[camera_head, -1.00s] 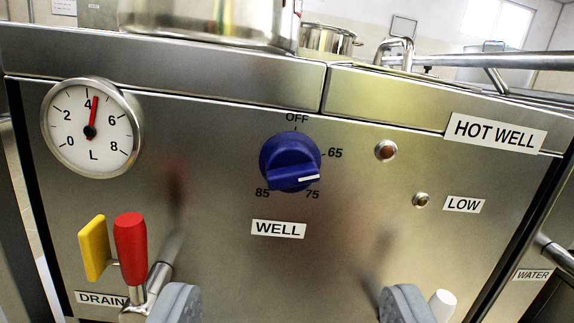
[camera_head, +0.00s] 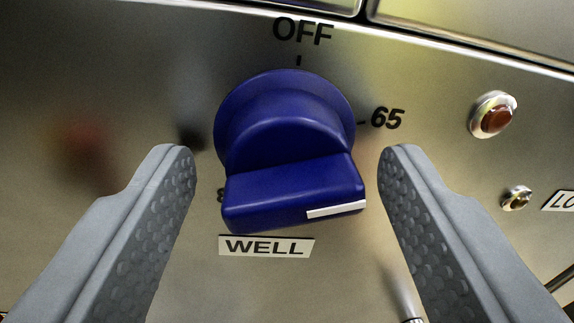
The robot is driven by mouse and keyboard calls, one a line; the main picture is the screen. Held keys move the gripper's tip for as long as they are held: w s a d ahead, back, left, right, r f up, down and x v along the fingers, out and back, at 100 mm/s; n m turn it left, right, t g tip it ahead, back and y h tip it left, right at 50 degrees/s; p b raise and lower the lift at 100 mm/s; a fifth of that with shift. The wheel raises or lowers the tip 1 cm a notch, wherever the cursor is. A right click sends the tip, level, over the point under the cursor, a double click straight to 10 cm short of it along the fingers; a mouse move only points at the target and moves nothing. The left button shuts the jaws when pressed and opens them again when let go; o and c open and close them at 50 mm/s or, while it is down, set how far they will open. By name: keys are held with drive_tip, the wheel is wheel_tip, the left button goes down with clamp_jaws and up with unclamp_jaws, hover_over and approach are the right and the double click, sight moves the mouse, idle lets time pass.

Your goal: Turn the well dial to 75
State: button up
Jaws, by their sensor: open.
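The blue well dial (camera_head: 285,150) is on the steel panel in the upper middle, above the WELL label (camera_head: 267,246). Its raised grip bar lies nearly level, and the white pointer line (camera_head: 336,209) is at the bar's right end, below the 65 mark (camera_head: 387,118). The OFF mark (camera_head: 303,32) is above the dial. The dial hides the 75 mark and most of the 85 mark. My gripper (camera_head: 288,160) is open, with one grey finger on each side of the dial and visible gaps between the fingers and the dial.
Part of the LOW label (camera_head: 561,201) shows at the right edge. The panel around the dial is flat and clear.

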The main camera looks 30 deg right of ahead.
drive_tip(key=shift+c, duration=0.2)
drive_tip(key=c, duration=0.9)
drive_tip(key=shift+m, duration=0.3)
drive_tip(key=m, duration=0.6)
drive_tip(key=shift+r, duration=0.1)
drive_tip(key=m+y, duration=0.1)
drive_tip(key=m, duration=0.5)
drive_tip(key=shift+a+r+m, duration=0.1)
drive_tip(key=shift+m, duration=0.2)
drive_tip(key=o, duration=0.9)
